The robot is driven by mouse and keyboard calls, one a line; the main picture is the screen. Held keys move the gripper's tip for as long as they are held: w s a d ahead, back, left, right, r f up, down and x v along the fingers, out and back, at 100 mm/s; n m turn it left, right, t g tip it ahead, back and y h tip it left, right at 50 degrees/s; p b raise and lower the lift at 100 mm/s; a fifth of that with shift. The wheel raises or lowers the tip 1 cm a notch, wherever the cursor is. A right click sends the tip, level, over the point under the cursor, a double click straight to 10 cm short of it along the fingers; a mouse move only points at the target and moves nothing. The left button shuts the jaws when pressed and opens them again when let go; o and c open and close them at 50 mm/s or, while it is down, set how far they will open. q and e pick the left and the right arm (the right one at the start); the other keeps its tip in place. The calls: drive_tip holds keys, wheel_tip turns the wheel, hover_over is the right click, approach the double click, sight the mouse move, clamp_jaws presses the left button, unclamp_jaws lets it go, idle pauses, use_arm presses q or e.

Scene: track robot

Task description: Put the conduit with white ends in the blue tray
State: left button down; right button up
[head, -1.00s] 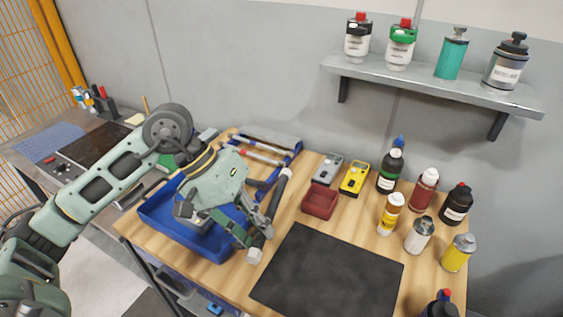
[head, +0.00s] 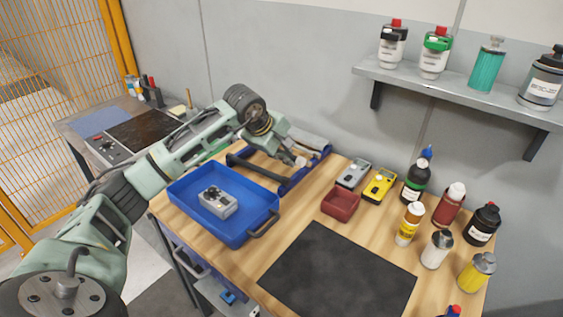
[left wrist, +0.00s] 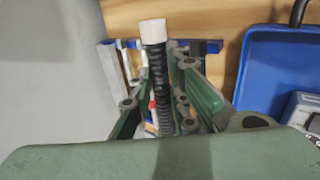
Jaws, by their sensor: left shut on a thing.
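The conduit with white ends is a black ribbed tube with a white cap. In the left wrist view the conduit (left wrist: 158,80) lies between the green fingers of my left gripper (left wrist: 165,90), which is shut on it. In the head view my left gripper (head: 289,150) is over the rack behind the tray; one white end (head: 301,161) shows beside it, and most of the conduit is hidden. The blue tray (head: 185,199) stands at the table's left, apart from the gripper, with a grey device (head: 217,202) inside. My right gripper is not in view.
A blue-railed rack (head: 316,167) lies behind the tray. A red bin (head: 341,204), grey and yellow meters (head: 379,186), and several bottles stand to the right. A black mat (head: 338,270) covers the front. A shelf (head: 450,93) with containers is on the wall.

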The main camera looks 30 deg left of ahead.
use_arm(q)
drive_tip(key=w+a+f+b, duration=0.1)
drive_tip(key=f, duration=0.1)
drive_tip(key=w+a+f+b, duration=0.1)
drive_tip(key=w+f+b, duration=0.1)
drive_tip(key=f, duration=0.1)
drive_tip(key=w+a+f+b, duration=0.2)
drive_tip(key=f, duration=0.1)
drive_tip(key=shift+w+f, duration=0.15)
drive_tip(key=shift+a, duration=0.1)
drive_tip(key=c, duration=2.1)
unclamp_jaws()
drive_tip(key=o, duration=0.4)
